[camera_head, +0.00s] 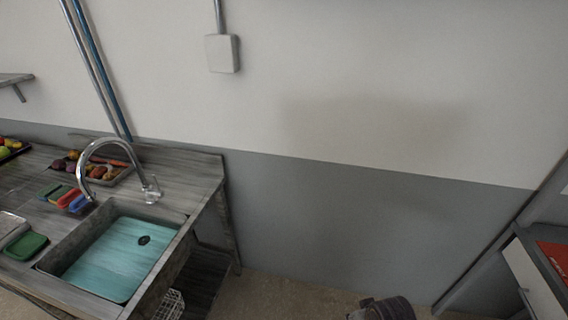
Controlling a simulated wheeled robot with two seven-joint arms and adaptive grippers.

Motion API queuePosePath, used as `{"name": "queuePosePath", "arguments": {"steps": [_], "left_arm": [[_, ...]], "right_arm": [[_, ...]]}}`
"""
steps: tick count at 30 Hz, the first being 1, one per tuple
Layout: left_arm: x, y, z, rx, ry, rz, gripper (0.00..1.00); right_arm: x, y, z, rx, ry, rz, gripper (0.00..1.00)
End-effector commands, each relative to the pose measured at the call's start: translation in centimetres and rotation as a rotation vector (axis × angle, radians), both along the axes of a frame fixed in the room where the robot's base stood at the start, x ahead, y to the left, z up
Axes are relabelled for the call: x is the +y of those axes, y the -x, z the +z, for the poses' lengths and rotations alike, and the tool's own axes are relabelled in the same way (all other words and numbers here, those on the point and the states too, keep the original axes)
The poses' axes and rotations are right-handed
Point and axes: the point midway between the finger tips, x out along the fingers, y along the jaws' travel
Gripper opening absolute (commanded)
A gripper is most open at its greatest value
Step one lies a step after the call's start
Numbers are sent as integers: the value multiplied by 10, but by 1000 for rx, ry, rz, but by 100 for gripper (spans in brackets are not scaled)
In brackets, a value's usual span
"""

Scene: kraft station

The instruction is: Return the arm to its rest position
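Neither of my grippers shows in the head view, so I cannot see their fingers or anything held. A dark, rounded piece at the bottom edge, right of the middle, looks like a link of one of my arms. Which arm it belongs to, I cannot tell.
A counter (200,167) with a sink (112,262) and curved faucet (107,143) stands at left. It bears a tray of vegetables (122,172), colored containers (68,198) and a green lid (27,246). A cabinet (537,283) is at right. The floor (280,300) between looks clear.

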Motion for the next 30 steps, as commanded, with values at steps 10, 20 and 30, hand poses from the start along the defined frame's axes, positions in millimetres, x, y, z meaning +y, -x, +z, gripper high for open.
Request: {"name": "queuePosePath", "arguments": {"steps": [10,20,30], "left_arm": [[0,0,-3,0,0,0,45],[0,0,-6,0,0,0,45],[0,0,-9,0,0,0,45]], "right_arm": [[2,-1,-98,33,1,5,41],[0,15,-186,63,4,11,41],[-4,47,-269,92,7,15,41]]}}
